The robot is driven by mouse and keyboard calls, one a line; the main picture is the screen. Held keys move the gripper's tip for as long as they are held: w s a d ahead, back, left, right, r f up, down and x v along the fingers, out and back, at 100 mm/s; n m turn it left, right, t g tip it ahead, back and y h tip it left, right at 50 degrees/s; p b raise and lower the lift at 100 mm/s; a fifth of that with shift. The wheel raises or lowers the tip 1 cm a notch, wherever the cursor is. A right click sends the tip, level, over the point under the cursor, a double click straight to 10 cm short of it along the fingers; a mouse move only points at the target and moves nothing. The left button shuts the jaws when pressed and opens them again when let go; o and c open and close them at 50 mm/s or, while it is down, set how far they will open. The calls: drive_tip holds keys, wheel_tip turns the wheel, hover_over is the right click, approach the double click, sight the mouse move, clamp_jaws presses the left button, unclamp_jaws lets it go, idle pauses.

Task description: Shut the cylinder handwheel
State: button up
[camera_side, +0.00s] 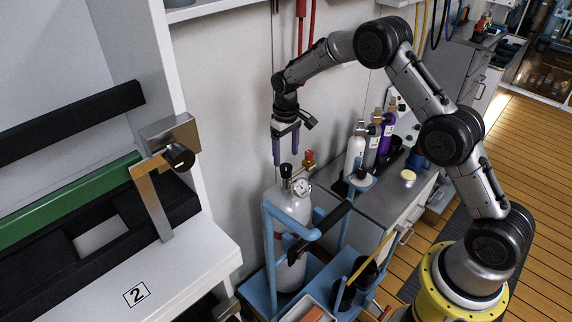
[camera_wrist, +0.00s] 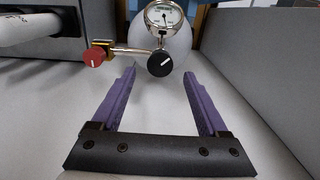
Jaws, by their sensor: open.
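A pale grey cylinder (camera_side: 291,205) stands upright in a blue frame (camera_side: 268,240). Its black handwheel (camera_side: 286,170) is on top; in the wrist view the handwheel (camera_wrist: 160,63) is a round black knob with a white line. My gripper (camera_side: 285,157) points down just above the handwheel, with its two purple fingers apart and empty. In the wrist view the gripper (camera_wrist: 160,74) shows the handwheel near the line between its fingertips, apart from both. A round gauge (camera_side: 302,187) sits beside the handwheel, and a red knob (camera_side: 309,156) is on a side fitting.
The gauge (camera_wrist: 164,14) and red knob (camera_wrist: 95,57) lie close around the handwheel. A grey counter (camera_side: 395,195) with several small bottles (camera_side: 355,155) stands behind. A white bench marked 2 (camera_side: 137,293) with a metal bracket (camera_side: 155,205) is at left.

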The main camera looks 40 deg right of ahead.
sight(286, 167)
drive_tip(key=shift+f, duration=2.4)
clamp_jaws()
